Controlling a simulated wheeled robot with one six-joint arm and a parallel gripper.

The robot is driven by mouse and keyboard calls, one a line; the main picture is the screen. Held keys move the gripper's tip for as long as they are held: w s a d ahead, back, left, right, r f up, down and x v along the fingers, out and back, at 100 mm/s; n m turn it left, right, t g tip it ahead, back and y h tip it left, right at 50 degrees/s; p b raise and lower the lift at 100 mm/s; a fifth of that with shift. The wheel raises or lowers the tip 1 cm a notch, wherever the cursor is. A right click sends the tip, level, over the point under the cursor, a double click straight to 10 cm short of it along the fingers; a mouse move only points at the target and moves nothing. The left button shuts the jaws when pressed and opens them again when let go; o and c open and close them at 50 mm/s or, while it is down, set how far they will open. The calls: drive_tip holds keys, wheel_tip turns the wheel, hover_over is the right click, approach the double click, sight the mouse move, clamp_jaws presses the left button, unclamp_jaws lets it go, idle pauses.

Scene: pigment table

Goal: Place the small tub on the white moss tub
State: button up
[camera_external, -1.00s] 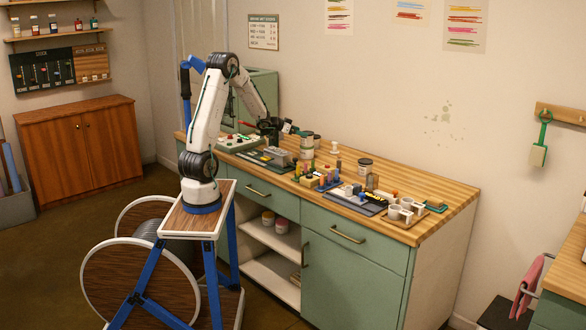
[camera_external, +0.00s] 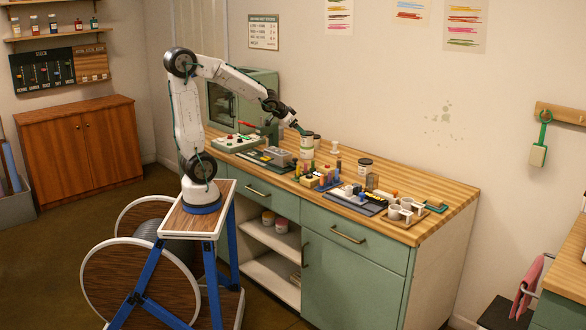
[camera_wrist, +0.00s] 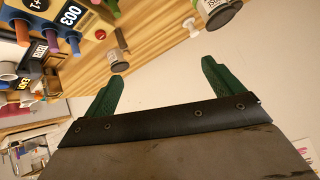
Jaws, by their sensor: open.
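A pale tub with a label (camera_external: 306,146) stands at the back of the bench; its exact label is too small to read. Another tub (camera_external: 317,142) stands close behind it. I cannot tell which is the small tub or the white moss tub. My gripper (camera_external: 302,131) is just above and beside the front tub's top; contact cannot be judged. In the wrist view my gripper (camera_wrist: 160,80) has green fingers spread wide with nothing between them. A labelled tub (camera_wrist: 216,12) is cut by the top edge, beyond the right finger.
A dark-lidded jar (camera_external: 365,165) stands right of a block with coloured pegs (camera_external: 325,179). A white knobbed piece (camera_external: 334,147) stands behind. Trays with blocks (camera_external: 265,158) and cups (camera_external: 404,211) crowd the bench. The back right of the wooden top is clear.

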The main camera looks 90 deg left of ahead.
drive_tip(key=s+d+m+g+h, duration=0.2)
drive_tip(key=s+d+g+h, duration=0.1)
drive_tip(key=s+d, duration=0.7)
drive_tip(key=s+d+f+m+g+h, duration=0.1)
drive_tip(key=s+d+m+g+h, duration=0.1)
drive_tip(key=s+d, duration=0.9)
drive_tip(key=d+g+h, duration=0.1)
drive_tip(key=d, duration=0.6)
drive_tip(key=shift+s+d, duration=0.25)
drive_tip(key=shift+s, duration=0.05)
